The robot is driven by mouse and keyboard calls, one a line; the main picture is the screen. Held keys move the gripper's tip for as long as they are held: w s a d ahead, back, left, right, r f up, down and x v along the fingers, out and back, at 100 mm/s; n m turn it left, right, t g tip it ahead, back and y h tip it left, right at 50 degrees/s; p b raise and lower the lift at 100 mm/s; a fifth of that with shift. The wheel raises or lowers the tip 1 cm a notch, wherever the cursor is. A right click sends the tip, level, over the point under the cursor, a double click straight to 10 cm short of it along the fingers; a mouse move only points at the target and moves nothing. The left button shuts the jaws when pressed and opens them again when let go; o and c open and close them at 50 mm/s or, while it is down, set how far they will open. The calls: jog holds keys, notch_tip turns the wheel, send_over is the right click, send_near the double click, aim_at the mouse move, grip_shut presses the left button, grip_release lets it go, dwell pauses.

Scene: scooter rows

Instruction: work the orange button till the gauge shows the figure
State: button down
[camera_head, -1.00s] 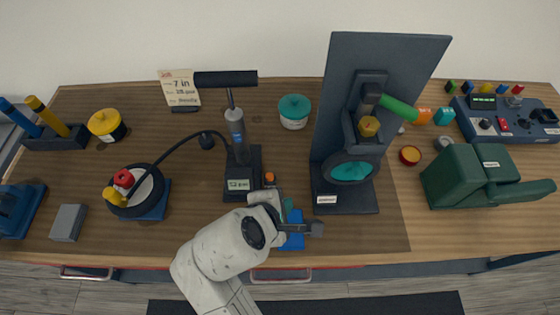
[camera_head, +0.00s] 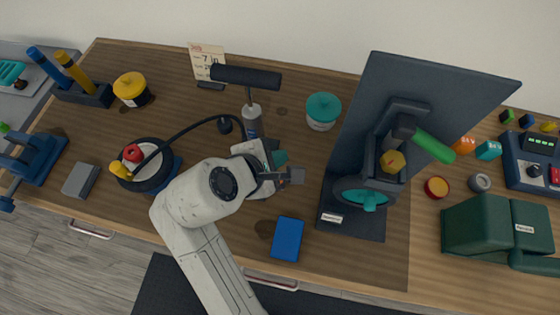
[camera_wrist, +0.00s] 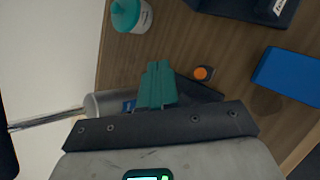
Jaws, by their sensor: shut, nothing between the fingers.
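The orange button (camera_wrist: 202,73) shows in the wrist view, on a dark mount beside the pump. My gripper (camera_wrist: 158,65) has its teal fingers closed together with nothing between them; their tips are left of the button in that view and look apart from it. In the head view my gripper (camera_head: 281,158) is over the foot of the floor pump (camera_head: 252,120) and hides the button and gauge. A small dark display with green light (camera_wrist: 148,176) is cut off at the wrist view's bottom edge; I cannot read it. The job card (camera_head: 208,63) is only partly legible.
A blue block (camera_head: 287,239) lies near the front edge. The dark stand with a wheel (camera_head: 330,217) rises right of my gripper. A teal-lidded tub (camera_head: 323,111) stands behind. The pump hose runs left to a small wheel (camera_head: 160,180).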

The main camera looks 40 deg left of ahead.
notch_tip(320, 180, down, 7)
jog(key=b, duration=0.6)
jog(key=shift+s+r, duration=0.1)
jog(key=shift+r, duration=0.1)
jog(key=shift+f+b, duration=0.35)
jog(key=shift+f, duration=0.7)
jog(key=shift+f, duration=0.85)
dwell(5.0)
